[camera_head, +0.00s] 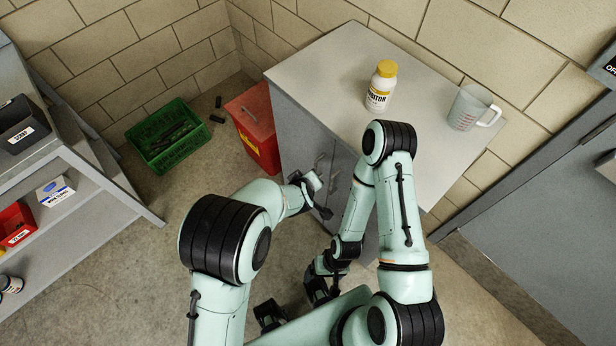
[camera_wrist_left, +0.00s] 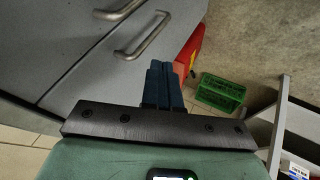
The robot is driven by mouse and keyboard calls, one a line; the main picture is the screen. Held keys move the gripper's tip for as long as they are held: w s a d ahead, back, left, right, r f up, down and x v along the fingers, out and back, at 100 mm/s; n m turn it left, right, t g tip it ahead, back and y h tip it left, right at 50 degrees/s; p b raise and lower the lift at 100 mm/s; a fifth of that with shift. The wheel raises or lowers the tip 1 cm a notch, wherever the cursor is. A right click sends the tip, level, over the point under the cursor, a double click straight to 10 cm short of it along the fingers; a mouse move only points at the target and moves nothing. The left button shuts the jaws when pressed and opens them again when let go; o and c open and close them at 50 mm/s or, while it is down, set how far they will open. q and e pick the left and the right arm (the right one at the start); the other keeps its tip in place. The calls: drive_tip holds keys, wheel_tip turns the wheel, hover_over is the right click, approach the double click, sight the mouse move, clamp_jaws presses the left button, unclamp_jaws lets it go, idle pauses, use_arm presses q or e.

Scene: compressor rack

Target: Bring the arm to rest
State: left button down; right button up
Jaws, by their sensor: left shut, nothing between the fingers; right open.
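My left arm comes in from the left, and its gripper (camera_head: 325,211) is low in front of the grey cabinet's doors, partly hidden in the head view. In the left wrist view the dark blue fingers of this gripper (camera_wrist_left: 161,82) are together with nothing between them. A cabinet door handle (camera_wrist_left: 143,36) shows just beyond them; I cannot tell the exact gap. My right arm is folded, its elbow high in front of the cabinet top and its forearm hanging down. My right gripper (camera_head: 320,290) is open and empty, low near my body and pointing downward.
The cabinet top (camera_head: 320,75) carries a white bottle with a yellow cap (camera_head: 381,86) and a clear measuring jug (camera_head: 471,108). A red bin (camera_head: 256,130) and a green crate (camera_head: 168,137) stand on the floor. Shelves (camera_head: 95,200) stand left.

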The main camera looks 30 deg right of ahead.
use_arm(q)
drive_tip(key=v, duration=0.5)
drive_tip(key=shift+s+d+r+p, duration=0.15)
drive_tip(key=shift+d+r+p, duration=0.1)
drive_tip(key=shift+p, duration=0.1)
drive_tip(key=s+a+f+n+g+y, duration=0.1)
drive_tip(key=s+a+f+g+y, duration=0.25)
drive_tip(key=a+f, duration=1.45)
drive_tip(key=s+a+f+g+h, duration=0.1)
drive_tip(key=s+a, duration=0.4)
drive_tip(key=s, duration=0.3)
drive_tip(key=s+a+f+n+g+h, duration=0.1)
drive_tip(key=s+a+f+g, duration=0.1)
drive_tip(key=s+a, duration=0.3)
drive_tip(key=s, duration=0.3)
drive_tip(key=shift+a+f+h, duration=0.35)
drive_tip(key=shift+a, duration=0.05)
drive_tip(key=shift+w+g, duration=0.1)
drive_tip(key=shift+g, duration=0.15)
